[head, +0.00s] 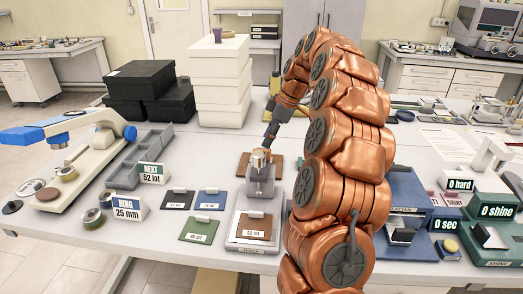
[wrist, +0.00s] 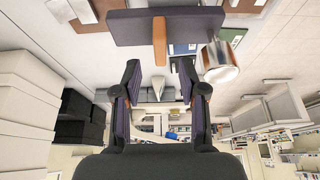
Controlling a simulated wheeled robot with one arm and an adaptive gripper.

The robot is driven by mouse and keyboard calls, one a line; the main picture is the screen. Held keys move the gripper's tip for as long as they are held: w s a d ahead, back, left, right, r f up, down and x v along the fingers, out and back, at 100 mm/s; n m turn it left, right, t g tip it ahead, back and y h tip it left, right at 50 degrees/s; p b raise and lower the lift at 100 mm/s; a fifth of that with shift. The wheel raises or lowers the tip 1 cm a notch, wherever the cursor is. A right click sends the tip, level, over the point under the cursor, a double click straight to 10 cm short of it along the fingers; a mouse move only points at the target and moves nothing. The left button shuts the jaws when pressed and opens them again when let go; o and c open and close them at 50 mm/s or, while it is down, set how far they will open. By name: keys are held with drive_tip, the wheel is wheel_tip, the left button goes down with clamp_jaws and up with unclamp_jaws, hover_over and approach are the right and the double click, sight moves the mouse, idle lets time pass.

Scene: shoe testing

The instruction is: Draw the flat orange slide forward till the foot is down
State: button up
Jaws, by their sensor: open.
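A grey post device (head: 261,186) stands mid-table with a round metal part (head: 261,158) on top. In the wrist view a dark grey-purple block (wrist: 186,27) lies across the top, with a short orange strip (wrist: 159,38) at its middle; I take this strip to be the slide. The metal cylinder (wrist: 220,66) shows to the right of the block. My gripper (wrist: 159,72) is open and empty, its two fingers apart on either side of the strip's line and short of it. In the head view my gripper (head: 270,137) is above and behind the post. Whether the foot is down cannot be told.
A brown swatch (head: 254,227) lies on the device's base. Several labelled swatches (head: 207,199) lie to its left. White boxes (head: 220,85) and black boxes (head: 150,85) stand at the back. Blue and green instruments (head: 492,232) stand on the right.

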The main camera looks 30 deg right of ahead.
drive_tip(key=shift+p+x, duration=0.95)
drive_tip(key=shift+x, duration=2.05)
clamp_jaws()
